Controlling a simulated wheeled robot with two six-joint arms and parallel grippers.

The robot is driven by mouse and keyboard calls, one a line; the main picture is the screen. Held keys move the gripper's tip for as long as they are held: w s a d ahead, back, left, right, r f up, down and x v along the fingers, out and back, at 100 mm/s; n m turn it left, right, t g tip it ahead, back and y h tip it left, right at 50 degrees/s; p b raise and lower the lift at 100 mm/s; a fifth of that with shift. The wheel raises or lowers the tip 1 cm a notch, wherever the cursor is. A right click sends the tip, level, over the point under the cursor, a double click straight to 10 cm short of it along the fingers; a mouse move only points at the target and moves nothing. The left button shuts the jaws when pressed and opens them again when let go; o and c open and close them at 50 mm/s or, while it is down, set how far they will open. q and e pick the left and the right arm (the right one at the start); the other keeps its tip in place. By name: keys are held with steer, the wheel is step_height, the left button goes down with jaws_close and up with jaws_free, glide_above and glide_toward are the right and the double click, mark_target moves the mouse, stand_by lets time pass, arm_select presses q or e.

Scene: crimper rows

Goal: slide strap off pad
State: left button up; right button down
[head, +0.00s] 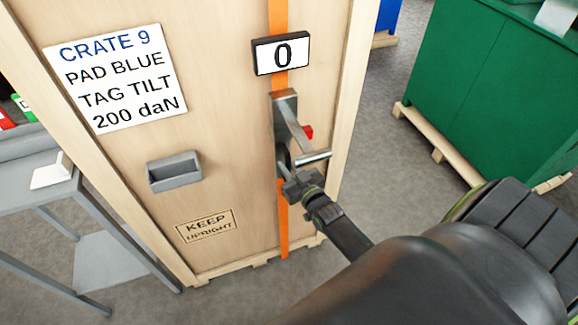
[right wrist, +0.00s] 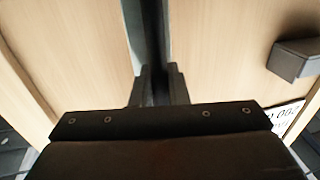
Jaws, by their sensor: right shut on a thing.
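An orange strap (head: 283,220) runs straight down the front of the wooden crate (head: 225,110). A grey metal tensioner (head: 285,110) with a slanting lever and a crossbar (head: 313,158) sits over the strap, with a small red part (head: 308,132) at its right side. My right gripper (head: 297,181) is shut at the tensioner's lower end, just below the crossbar. In the right wrist view its fingers (right wrist: 158,85) close on a dark upright part, seemingly the tensioner's lever. A display (head: 281,54) above reads 0. No blue pad is visible. My left gripper is out of view.
The crate label (head: 116,78) reads CRATE 9, PAD BLUE, TAG TILT, 200 daN. A grey recessed handle (head: 174,172) juts from the crate. A grey table (head: 40,190) with a white item stands left. A green container (head: 480,80) on a pallet stands right, with bare floor between.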

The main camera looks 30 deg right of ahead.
steer(key=w+a+p, duration=0.1)
steer(key=w+a, duration=0.2)
steer(key=a, duration=0.9)
steer(key=shift+a, duration=0.3)
steer(key=shift+f, duration=0.1)
steer(key=c, duration=1.7)
jaws_free()
steer(key=shift+c, duration=0.2)
steer(key=shift+o, duration=1.3)
steer(key=shift+a, duration=0.25)
steer(key=shift+s+d, duration=0.1)
